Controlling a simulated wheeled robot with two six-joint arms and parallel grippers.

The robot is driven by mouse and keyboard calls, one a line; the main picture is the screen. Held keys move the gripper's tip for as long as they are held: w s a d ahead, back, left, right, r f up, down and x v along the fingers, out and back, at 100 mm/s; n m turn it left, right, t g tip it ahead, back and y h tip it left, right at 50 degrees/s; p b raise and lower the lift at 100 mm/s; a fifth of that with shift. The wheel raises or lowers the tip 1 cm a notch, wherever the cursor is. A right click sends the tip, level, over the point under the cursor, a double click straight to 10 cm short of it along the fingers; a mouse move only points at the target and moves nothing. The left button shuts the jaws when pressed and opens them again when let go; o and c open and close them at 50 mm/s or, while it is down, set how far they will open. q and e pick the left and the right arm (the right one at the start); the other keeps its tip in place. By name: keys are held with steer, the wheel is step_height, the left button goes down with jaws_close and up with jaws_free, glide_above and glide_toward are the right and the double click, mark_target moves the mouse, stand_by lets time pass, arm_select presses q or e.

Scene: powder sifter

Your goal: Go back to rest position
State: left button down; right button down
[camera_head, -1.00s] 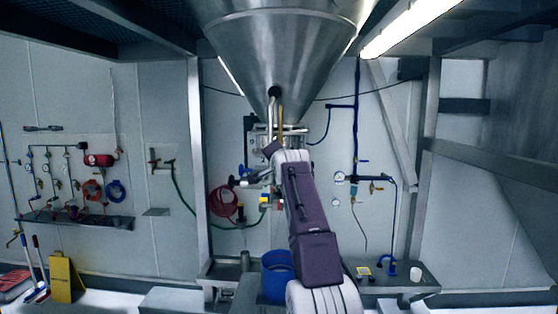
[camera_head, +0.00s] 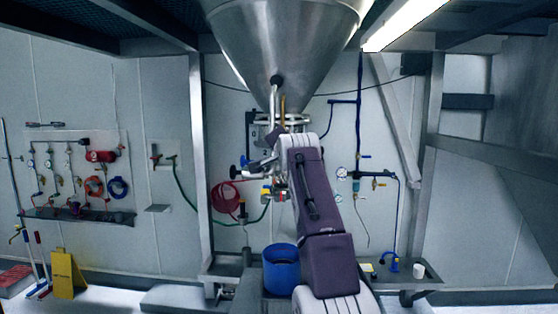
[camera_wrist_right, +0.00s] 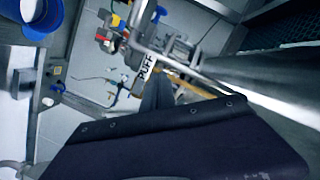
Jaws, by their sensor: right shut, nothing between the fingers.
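My right arm rises in front of the steel hopper (camera_head: 285,40) in the head view, with its forearm up and its wrist near the valve fittings below the cone. In the right wrist view my right gripper (camera_wrist_right: 157,82) is a dark tapered shape, shut and empty, with the dark arm cover in front. It lies close to a white label and metal piping in that picture; I cannot tell whether it touches them. In the head view the gripper is hidden or too small to make out. My left gripper is in neither view.
A blue bucket (camera_head: 281,270) stands beside my right arm. A metal bench (camera_head: 412,283) with a white cup (camera_head: 419,271) is to the right. A steel post (camera_head: 199,160) stands left. A yellow board (camera_head: 68,274) is far left.

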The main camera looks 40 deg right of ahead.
steer(key=f+b+v, duration=0.1)
steer(key=v, duration=0.4)
steer(key=w+a+f+n+g+y+b, duration=0.15)
steer(key=a+f+b, duration=0.45)
steer(key=f, duration=0.9)
steer(key=w+a+f+n+g+y+b, duration=0.1)
steer(key=a+f+n+g+y+b, duration=0.3)
steer(key=f, duration=1.2)
steer(key=w+a+f+n+y+b, duration=0.1)
steer(key=a+f+y+b, duration=0.1)
steer(key=a+f+b, duration=0.95)
steer(key=s+a+f+n+g, duration=0.1)
steer(key=s+f, duration=0.3)
steer(key=f, duration=0.4)
steer(key=s+f+n+g+p, duration=0.15)
steer(key=s+f, duration=0.25)
steer(key=f, duration=0.4)
steer(key=s+a+f+n+g, duration=0.1)
steer(key=s+f+g, duration=0.1)
steer(key=s+f, duration=0.35)
steer(key=s+f+n+g, duration=0.3)
steer(key=s+f+n, duration=0.3)
steer(key=s+f, duration=0.6)
steer(key=shift+a+f, duration=0.25)
